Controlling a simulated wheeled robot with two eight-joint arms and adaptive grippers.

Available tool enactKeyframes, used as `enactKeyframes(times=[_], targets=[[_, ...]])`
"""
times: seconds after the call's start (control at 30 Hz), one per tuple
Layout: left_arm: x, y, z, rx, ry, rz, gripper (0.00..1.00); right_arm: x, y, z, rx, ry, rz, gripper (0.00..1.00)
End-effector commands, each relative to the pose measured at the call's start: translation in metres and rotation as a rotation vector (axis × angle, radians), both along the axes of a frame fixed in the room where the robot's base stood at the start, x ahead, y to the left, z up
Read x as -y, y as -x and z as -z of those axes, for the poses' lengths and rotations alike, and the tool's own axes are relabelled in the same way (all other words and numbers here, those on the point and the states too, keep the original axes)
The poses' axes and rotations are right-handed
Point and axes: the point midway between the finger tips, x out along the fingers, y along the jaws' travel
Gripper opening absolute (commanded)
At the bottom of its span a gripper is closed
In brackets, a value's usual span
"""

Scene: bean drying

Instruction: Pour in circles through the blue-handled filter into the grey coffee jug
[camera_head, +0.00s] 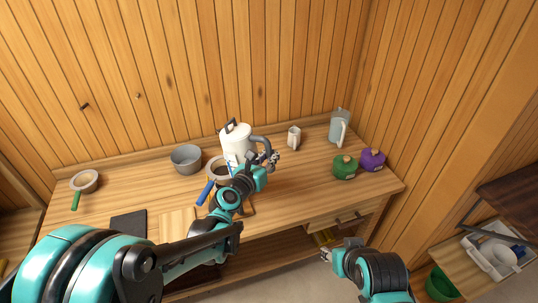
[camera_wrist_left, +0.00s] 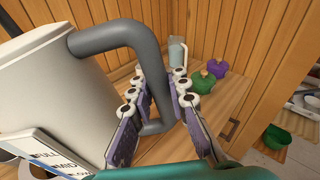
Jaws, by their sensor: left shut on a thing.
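A white kettle (camera_head: 236,141) with a grey side handle (camera_wrist_left: 112,38) stands out at the back middle of the worktop; it fills the left of the wrist view (camera_wrist_left: 55,90). My left gripper (camera_head: 268,158) is shut on the lower part of that handle, which passes between its fingers (camera_wrist_left: 155,115). I cannot tell whether the kettle touches the worktop. The blue-handled filter (camera_head: 206,192) is just in front of the kettle, partly hidden by my left arm. A grey jug (camera_head: 337,127) stands at the back right. My right gripper (camera_head: 326,256) is off the worktop's front edge, its finger gap unclear.
A grey bowl (camera_head: 186,159) is left of the kettle, and a green-handled filter (camera_head: 85,182) is at the far left. A small white pitcher (camera_head: 294,138), a green canister (camera_head: 344,167) and a purple canister (camera_head: 372,159) stand to the right.

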Motion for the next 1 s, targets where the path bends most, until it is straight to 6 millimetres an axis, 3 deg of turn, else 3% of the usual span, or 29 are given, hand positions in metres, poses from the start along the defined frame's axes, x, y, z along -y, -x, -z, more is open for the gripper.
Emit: enactKeyframes(times=[0.43, 0.67, 1.0], targets=[[0.003, 0.002, -0.037, -0.115, 0.230, -0.002, 0.00, 0.000, 0.000, -0.035, 0.000, 0.000, 0.000, 0.40], [-0.003, -0.002, -0.012, -0.208, 0.414, -0.003, 0.00, 0.000, 0.000, -0.016, 0.000, 0.000, 0.000, 0.40], [-0.004, -0.002, -0.017, -0.227, 0.448, -0.001, 0.00, 0.000, 0.000, -0.018, 0.000, 0.000, 0.000, 0.40]])
